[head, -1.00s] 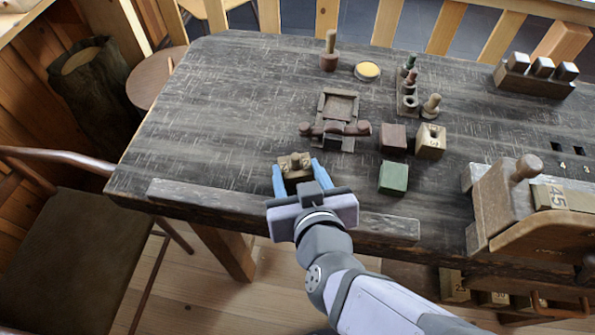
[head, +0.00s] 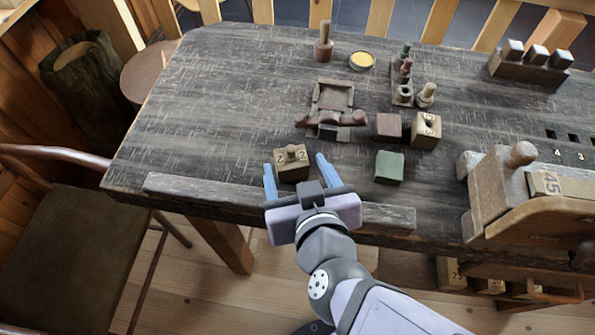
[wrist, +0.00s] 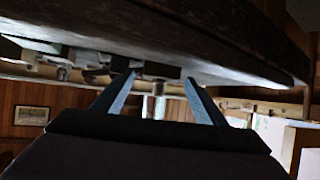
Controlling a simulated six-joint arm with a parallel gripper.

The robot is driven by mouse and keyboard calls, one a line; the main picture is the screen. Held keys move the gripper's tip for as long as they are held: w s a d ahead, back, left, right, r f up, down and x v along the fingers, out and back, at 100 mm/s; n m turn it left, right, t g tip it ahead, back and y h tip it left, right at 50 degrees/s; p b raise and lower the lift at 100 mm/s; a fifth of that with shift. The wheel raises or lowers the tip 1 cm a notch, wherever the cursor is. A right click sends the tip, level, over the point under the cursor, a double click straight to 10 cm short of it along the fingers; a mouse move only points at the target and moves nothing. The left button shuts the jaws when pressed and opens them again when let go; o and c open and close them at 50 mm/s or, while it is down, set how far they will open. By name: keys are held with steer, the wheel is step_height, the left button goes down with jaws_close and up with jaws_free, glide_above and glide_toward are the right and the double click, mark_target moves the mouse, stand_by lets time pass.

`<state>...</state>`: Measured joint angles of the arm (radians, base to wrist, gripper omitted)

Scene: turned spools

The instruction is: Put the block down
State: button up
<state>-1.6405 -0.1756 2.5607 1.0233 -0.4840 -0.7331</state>
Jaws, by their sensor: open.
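My gripper (head: 295,161) is open, with one blue finger to the left of the block and one to the right. Gaps show between the fingers and the block, so it is not gripped. In the wrist view the two blue fingers (wrist: 155,84) stand wide apart; the block cannot be made out clearly there.
A green cube (head: 389,168), a dark red cube (head: 388,126) and a numbered tan block (head: 426,130) stand to the right. A wooden cradle (head: 333,96) lies behind. A raised ledge (head: 205,190) runs along the front edge. The table's left part is clear.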

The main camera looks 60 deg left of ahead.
steer(key=shift+s+d+r+b, duration=0.25)
steer(key=shift+s+d+b, duration=0.05)
steer(key=shift+d+b, duration=0.25)
stand_by(0.4)
